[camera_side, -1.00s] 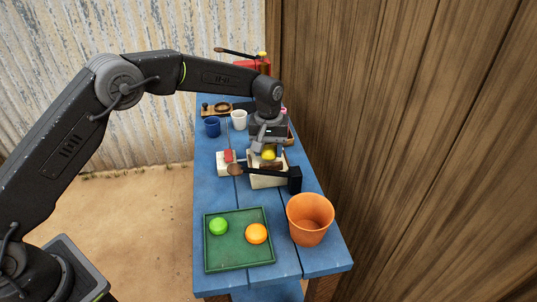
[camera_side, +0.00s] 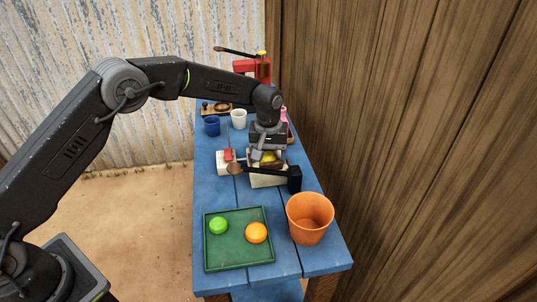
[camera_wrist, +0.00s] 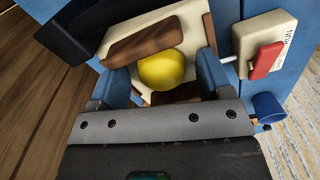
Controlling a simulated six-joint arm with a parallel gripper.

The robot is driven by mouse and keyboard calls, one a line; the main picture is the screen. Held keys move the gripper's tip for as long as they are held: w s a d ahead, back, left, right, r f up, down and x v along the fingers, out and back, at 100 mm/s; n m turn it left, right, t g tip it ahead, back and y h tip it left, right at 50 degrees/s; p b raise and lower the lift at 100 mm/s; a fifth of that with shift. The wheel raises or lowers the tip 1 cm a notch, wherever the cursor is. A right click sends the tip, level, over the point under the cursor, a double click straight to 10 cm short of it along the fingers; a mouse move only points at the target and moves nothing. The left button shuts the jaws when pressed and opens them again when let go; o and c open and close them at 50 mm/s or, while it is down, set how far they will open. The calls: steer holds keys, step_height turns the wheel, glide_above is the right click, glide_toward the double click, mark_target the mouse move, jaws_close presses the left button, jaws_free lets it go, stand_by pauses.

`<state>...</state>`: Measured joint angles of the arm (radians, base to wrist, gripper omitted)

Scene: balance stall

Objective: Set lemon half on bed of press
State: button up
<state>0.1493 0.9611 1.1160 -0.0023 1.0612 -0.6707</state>
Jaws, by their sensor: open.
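The yellow lemon half (camera_wrist: 162,68) lies between brown wooden blocks on the cream-coloured box (camera_wrist: 193,22), which looks like the press. In the side view the lemon half (camera_side: 268,157) shows only partly under my gripper (camera_side: 268,153). My gripper (camera_wrist: 164,78) is open, with one finger on each side of the lemon half. Gaps to the fingers are small, and I cannot tell whether either touches it. The underside of the lemon half is hidden. A black lever (camera_side: 265,170) with a wooden knob crosses the near side of the box.
A white box with a red switch (camera_side: 229,155) stands left of the press. A green tray (camera_side: 208,264) holds a green fruit (camera_side: 218,226) and an orange one (camera_side: 256,233). An orange bucket (camera_side: 310,218) stands right. Blue (camera_side: 212,126) and white (camera_side: 239,119) cups stand behind.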

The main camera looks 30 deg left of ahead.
mark_target(268, 155)
step_height(268, 155, up, 12)
steer(key=shift+r, duration=0.2)
stand_by(0.4)
steer(key=s+a+r+m+t, duration=0.1)
steer(key=s+a+r, duration=0.2)
steer(key=s+r, duration=0.45)
steer(key=s+a+r+m+t, duration=0.2)
steer(key=s+a+r, duration=0.1)
steer(key=s+r, duration=0.4)
steer(key=s+a+f+m+t, duration=0.1)
steer(key=s+f, duration=0.1)
steer(key=s, duration=0.8)
steer(key=s+a+f+m+t, duration=0.1)
steer(key=s+f+m, duration=0.1)
steer(key=s, duration=0.9)
steer(key=shift+a+f+t, duration=0.25)
steer(key=shift+f+t, duration=0.05)
steer(key=shift+f, duration=0.45)
